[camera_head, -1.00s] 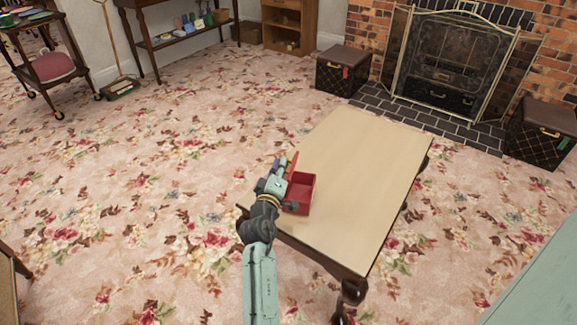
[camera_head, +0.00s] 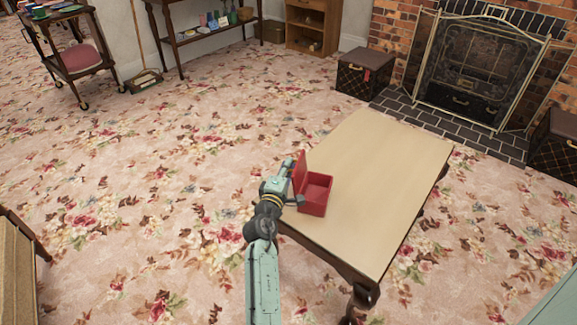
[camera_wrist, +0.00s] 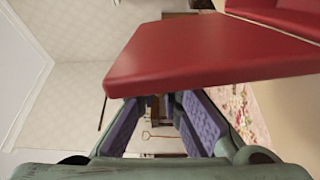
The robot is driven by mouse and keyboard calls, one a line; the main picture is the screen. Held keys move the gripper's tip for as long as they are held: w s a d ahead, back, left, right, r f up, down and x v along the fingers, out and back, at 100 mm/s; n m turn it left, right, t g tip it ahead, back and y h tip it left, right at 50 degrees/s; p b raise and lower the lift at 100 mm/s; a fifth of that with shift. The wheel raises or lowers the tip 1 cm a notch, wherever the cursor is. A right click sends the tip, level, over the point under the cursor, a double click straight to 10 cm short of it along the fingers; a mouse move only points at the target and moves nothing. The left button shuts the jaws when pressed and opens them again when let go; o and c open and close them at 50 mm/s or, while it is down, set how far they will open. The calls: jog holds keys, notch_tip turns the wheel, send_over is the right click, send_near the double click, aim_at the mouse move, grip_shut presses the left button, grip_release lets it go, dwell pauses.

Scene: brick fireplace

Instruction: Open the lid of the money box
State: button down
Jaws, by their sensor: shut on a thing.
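The red money box (camera_head: 314,207) sits on the near left edge of the pale-topped table (camera_head: 375,165). Its lid (camera_head: 300,174) is raised about upright on the box's left side, and the red inside is open to view. My gripper (camera_head: 289,168) is at the lid's left side, outside the box. In the wrist view the lid (camera_wrist: 205,50) crosses just in front of my gripper (camera_wrist: 165,105) and covers part of its purple-padded fingers. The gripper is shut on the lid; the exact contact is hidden.
The tabletop right of and behind the box is bare. Dark boxes (camera_head: 364,74) flank the fireplace screen (camera_head: 470,70). The floral carpet (camera_head: 150,170) left of the table is clear.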

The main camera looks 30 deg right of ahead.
jog(key=shift+s+f, duration=0.15)
jog(key=shift+f, duration=0.3)
jog(key=c, duration=2)
grip_release()
jog(key=shift+d, duration=0.1)
jog(key=shift+o, duration=1.4)
jog(key=shift+r, duration=0.25)
jog(key=v, duration=1.2)
